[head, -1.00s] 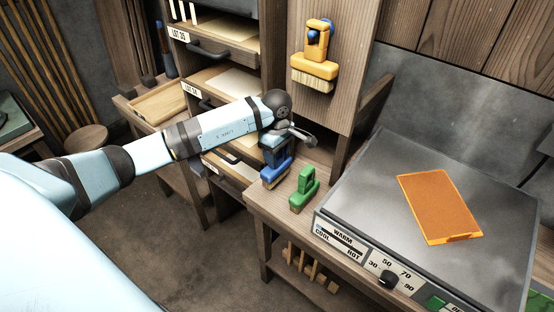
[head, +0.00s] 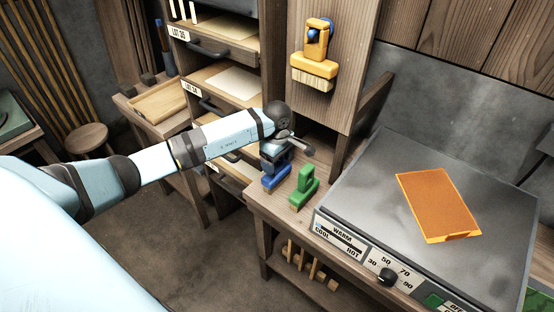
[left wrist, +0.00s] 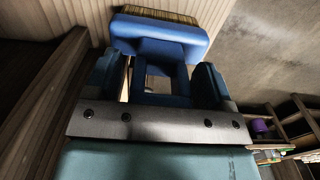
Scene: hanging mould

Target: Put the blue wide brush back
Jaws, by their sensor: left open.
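The blue wide brush (head: 276,180) stands at the left end of the wooden bench, bristles down, its upper part hidden by my left gripper (head: 275,163). In the left wrist view the brush's blue block (left wrist: 165,36) lies just beyond the fingers, with its bristles at the far side. My left gripper (left wrist: 160,72) is open there, with one finger on each side of the brush's handle. I cannot tell whether the fingers touch it. My right gripper is in neither view.
A green brush (head: 304,187) stands just right of the blue one. A yellow brush (head: 316,68) hangs on the wooden panel (head: 345,50) above. A hot plate (head: 380,170) with an orange sheet (head: 438,205) is at the right. Drawers (head: 225,85) stand behind at the left.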

